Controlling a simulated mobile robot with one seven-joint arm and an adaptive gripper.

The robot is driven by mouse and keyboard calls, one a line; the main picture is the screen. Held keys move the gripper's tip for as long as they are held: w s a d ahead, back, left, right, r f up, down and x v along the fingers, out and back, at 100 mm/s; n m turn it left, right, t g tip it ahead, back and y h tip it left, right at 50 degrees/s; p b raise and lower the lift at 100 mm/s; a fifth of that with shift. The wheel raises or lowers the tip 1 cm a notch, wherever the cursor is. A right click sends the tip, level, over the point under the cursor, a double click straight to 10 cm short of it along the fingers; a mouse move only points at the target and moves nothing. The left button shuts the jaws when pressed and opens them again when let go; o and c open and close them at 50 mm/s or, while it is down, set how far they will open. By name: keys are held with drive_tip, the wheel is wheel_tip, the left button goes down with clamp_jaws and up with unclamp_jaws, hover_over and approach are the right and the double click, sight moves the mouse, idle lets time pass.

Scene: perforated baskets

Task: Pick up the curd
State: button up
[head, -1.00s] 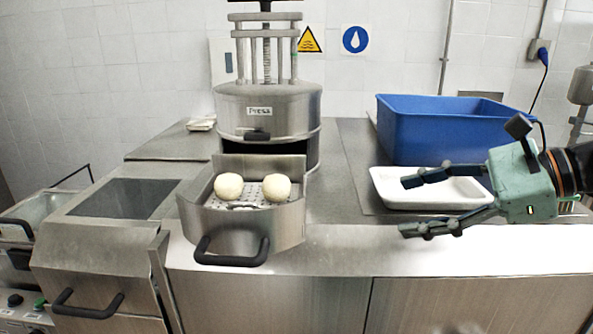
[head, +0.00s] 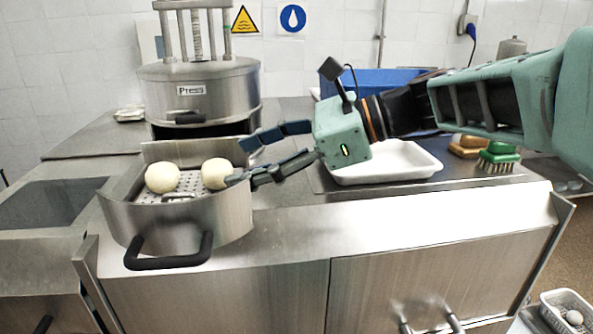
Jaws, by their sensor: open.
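Two round cream-white curds sit side by side on the perforated plate of the pulled-out metal drawer (head: 178,220). The left curd (head: 162,177) stands clear of my gripper. The right curd (head: 216,173) is close to my gripper (head: 236,162), which reaches in from the right. My gripper is open. Its upper finger is above and to the right of the right curd. Its lower fingertip overlaps that curd's right edge in the picture; I cannot tell whether it touches. A small metal handle lies on the plate in front of the curds.
The press (head: 200,92) stands behind the drawer. A white tray (head: 385,177) and a blue bin (head: 370,80) lie to the right, partly behind my arm. A green brush (head: 498,157) is farther right. The front counter strip (head: 400,212) is clear.

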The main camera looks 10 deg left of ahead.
sight(230, 167)
drive_tip(key=b+x, duration=0.1)
drive_tip(key=x, duration=0.2)
drive_tip(key=shift+s+a+f+b, duration=0.15)
drive_tip(key=shift+a+f+b, duration=0.1)
drive_tip(key=shift+f+b, duration=0.15)
drive_tip(key=shift+a, duration=0.35)
drive_tip(key=c, duration=1.2)
